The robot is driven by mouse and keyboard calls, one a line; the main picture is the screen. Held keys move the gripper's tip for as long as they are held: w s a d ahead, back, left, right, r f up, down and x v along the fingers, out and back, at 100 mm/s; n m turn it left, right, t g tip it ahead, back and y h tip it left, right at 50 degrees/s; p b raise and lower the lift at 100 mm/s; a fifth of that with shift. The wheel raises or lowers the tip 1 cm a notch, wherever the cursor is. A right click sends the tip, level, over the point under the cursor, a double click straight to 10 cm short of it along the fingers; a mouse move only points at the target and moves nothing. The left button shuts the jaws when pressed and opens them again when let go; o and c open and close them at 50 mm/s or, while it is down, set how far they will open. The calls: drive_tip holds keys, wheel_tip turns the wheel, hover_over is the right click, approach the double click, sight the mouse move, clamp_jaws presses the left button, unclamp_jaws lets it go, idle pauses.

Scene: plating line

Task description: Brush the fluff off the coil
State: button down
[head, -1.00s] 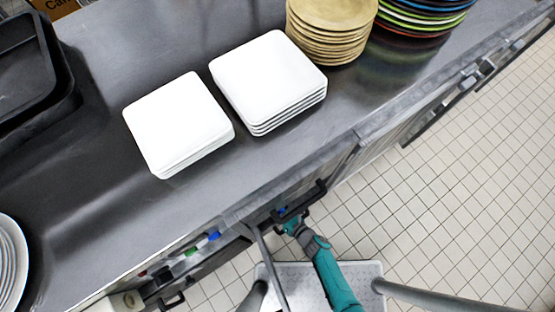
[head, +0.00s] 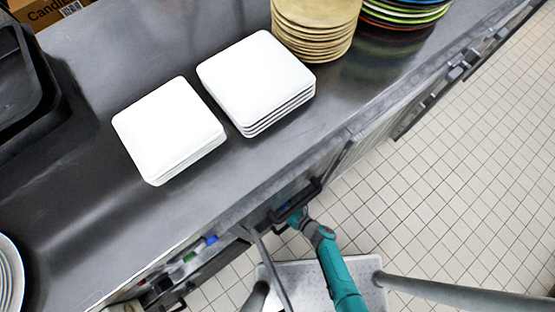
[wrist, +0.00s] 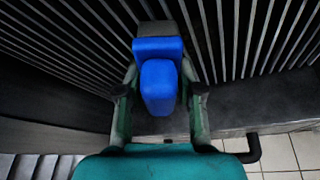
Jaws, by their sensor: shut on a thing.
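My gripper (wrist: 158,88) is shut on a blue brush (wrist: 158,86), whose blue block shows between the two fingers in the wrist view. A dark grey part (wrist: 154,14) lies beyond the blue block, against the slats. The coil (wrist: 240,45) shows as a wall of dark, ribbed slats in front of my gripper. I cannot make out any fluff on it. In the head view my gripper (head: 297,217) is low at the counter's front, partly under its edge, and the brush is mostly hidden there.
A steel counter (head: 95,215) bears two stacks of white square plates (head: 168,128) (head: 256,78), tan plates (head: 316,25) and coloured plates (head: 405,12). A black handle (head: 312,190) juts out beside my gripper. Tiled floor (head: 460,180) is clear at the right.

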drive_tip(key=shift+w+d, duration=2.9)
drive_tip(key=shift+d, duration=0.85)
drive_tip(key=shift+s+a+r, duration=0.45)
drive_tip(key=shift+s+a, duration=0.55)
drive_tip(key=shift+a, duration=0.25)
drive_tip(key=shift+s+a+r, duration=0.45)
drive_tip(key=shift+s+a, duration=0.5)
drive_tip(key=shift+a, duration=0.35)
drive_tip(key=shift+s+a+r, duration=0.45)
drive_tip(key=shift+s+a, duration=0.55)
drive_tip(key=shift+a, duration=0.25)
drive_tip(key=w+d, duration=0.6)
drive_tip(key=d, duration=0.1)
drive_tip(key=shift+d+r, duration=0.25)
drive_tip(key=shift+d, duration=0.15)
